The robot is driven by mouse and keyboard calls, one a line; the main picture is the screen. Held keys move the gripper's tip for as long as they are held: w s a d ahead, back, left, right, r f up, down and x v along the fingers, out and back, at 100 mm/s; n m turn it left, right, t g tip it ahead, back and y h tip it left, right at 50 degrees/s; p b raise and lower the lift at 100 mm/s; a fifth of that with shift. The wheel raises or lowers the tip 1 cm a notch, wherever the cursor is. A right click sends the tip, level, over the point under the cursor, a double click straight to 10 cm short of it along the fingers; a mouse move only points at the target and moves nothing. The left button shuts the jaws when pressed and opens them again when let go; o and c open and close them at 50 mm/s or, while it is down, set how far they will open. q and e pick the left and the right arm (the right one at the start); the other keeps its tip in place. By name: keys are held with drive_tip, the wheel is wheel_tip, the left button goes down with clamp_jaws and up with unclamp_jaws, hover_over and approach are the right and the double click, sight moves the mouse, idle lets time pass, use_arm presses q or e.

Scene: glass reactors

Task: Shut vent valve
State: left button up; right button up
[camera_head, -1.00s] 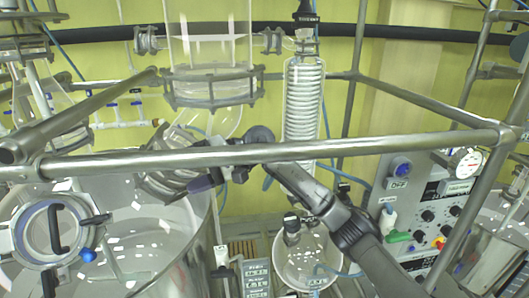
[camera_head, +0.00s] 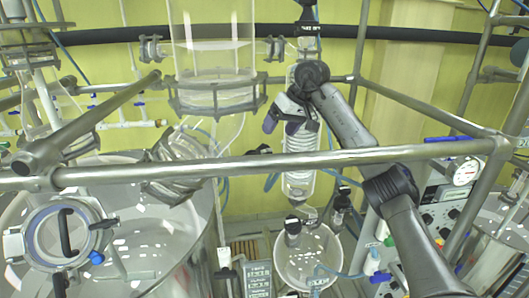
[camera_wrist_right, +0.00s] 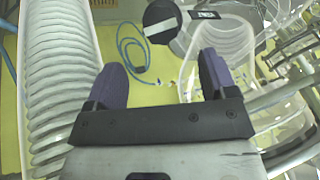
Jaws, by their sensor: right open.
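My right gripper (camera_head: 281,125) is in front of the left side of the coiled glass condenser (camera_head: 299,183), above the front steel rail. In the right wrist view its two purple fingers (camera_wrist_right: 162,78) are spread, with nothing between them. A black round knob with a white stripe (camera_wrist_right: 161,20) lies ahead of the gap, apart from the fingers; I cannot tell for sure whether it is the vent valve. My left gripper is not in view.
The condenser coil (camera_wrist_right: 58,80) runs close along the left in the wrist view. A steel rail (camera_head: 270,162) crosses in front. A glass vessel (camera_head: 212,60) hangs to the left; a round flask (camera_head: 300,262) is below. A control box (camera_head: 440,212) stands right.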

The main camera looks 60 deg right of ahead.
sight(266, 149)
drive_tip(key=p+x, duration=0.1)
drive_tip(key=x, duration=0.8)
drive_tip(key=shift+w+f, duration=0.2)
drive_tip(key=shift+f, duration=0.05)
drive_tip(key=shift+c, duration=0.2)
drive_tip(key=c, duration=0.9)
